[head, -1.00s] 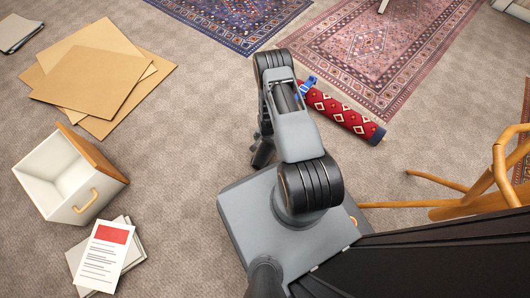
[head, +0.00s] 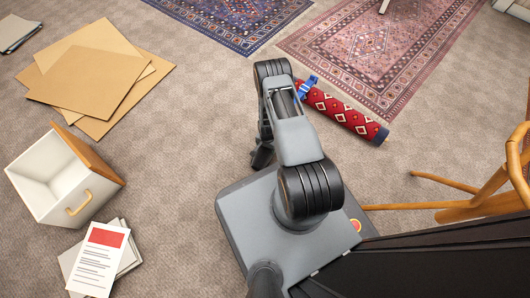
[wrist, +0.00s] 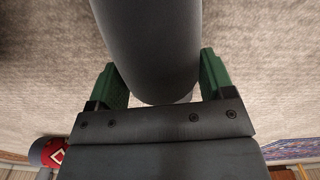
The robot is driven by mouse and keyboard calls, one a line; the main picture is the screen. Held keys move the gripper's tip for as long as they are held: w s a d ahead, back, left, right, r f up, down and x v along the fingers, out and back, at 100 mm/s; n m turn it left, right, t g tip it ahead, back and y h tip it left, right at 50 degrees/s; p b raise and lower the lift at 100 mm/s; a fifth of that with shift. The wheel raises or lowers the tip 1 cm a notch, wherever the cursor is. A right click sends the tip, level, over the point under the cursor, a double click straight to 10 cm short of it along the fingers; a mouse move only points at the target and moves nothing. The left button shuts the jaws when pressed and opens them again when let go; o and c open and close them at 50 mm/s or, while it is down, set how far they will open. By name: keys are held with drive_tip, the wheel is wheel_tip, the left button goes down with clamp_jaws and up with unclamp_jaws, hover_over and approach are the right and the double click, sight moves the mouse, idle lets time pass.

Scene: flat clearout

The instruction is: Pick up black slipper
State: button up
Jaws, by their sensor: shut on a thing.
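The black slipper (wrist: 152,40) shows in the wrist view as a smooth, dark grey rounded form. It runs from the top edge down between the two green fingers of my gripper (wrist: 160,80). My gripper is shut on it, one finger on each side. The slipper's far end is cut off by the top of the view. In the head view my arm hangs down in front of my base, and the slipper cannot be made out there.
A red patterned rolled rug (head: 342,111) lies just right of my arm. A white drawer (head: 42,196), papers (head: 97,262) and cardboard sheets (head: 92,78) lie at left. Carpet between the drawer and my arm is clear.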

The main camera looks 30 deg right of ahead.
drive_tip(key=c, duration=0.4)
drive_tip(key=shift+r, duration=0.1)
